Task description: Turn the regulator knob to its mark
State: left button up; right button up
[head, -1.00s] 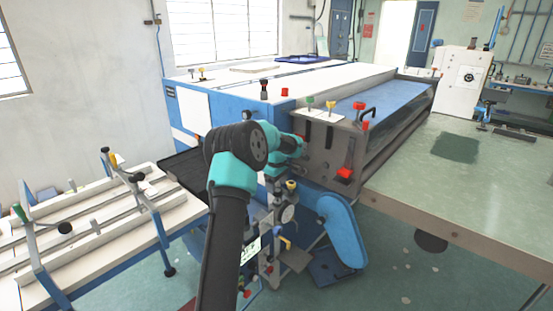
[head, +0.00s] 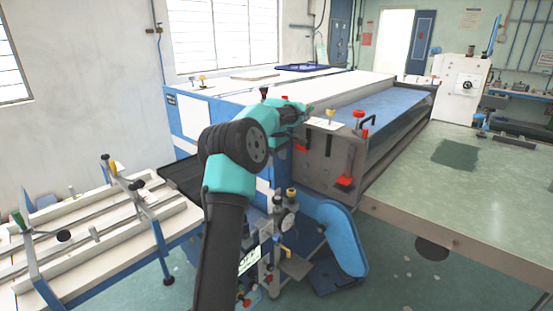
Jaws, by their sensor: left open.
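My left gripper (head: 300,108) is open at the end of the teal and black arm, over the near corner of the blue and white machine. Its fingers are small and partly lost against the knobs there. A unit with a round gauge (head: 289,222) and a yellow-topped knob (head: 291,193) stands low on the machine's front, below and apart from the gripper. It looks like the regulator; its mark is too small to make out. My right gripper is not in view.
A blue curved guard (head: 343,235) stands below. A green-topped table (head: 480,190) fills the right, and a white slatted bench (head: 95,235) the left.

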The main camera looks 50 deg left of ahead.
aim_at(277, 198)
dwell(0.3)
pick_arm(q)
jog(key=m, duration=1.8)
jog(key=shift+d, duration=0.25)
jog(key=shift+f, duration=0.1)
notch_tip(277, 198, down, 17)
jog(key=shift+f, duration=0.15)
